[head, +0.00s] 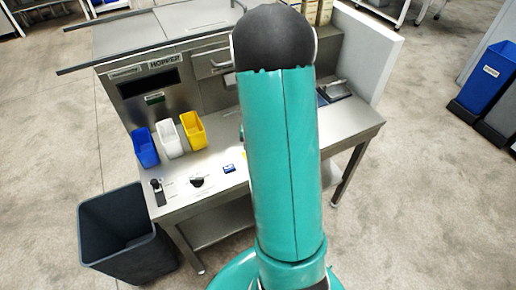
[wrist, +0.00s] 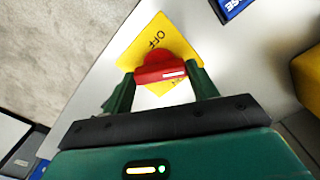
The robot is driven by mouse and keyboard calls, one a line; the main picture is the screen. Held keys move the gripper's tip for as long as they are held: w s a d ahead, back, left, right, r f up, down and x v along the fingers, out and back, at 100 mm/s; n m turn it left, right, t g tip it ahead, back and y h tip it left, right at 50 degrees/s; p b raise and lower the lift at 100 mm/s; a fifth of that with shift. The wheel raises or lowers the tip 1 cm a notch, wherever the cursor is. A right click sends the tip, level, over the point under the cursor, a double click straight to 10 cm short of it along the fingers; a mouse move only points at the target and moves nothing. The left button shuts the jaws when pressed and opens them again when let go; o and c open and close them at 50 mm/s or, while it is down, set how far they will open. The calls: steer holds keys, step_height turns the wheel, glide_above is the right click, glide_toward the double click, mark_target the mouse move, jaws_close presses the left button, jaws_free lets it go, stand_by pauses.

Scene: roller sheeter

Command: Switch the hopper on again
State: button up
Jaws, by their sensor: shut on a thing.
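A red rotary knob (wrist: 155,69) sits on a yellow plate (wrist: 134,54) that carries the word "OFF", in the wrist view. A white line marks the knob's face. My gripper (wrist: 161,84) has its two dark green fingers on either side of the knob and is shut on it. In the head view my teal arm hides the knob and my gripper. The machine labelled "HOPPER" (head: 164,62) stands at the back left in the head view, with a dark panel below its label.
Blue (head: 145,147), white (head: 169,138) and yellow (head: 193,130) bins stand on the steel bench (head: 215,207). A lever (head: 157,191), a black knob (head: 197,182) and a blue label (head: 228,168) are at its front. A dark waste bin (head: 128,247) stands on the floor at left.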

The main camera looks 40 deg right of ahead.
steer(key=m, duration=1.1)
steer(key=shift+m, duration=0.4)
steer(key=o, duration=1)
steer(key=shift+r, duration=0.1)
step_height(320, 180, up, 14)
stand_by(0.8)
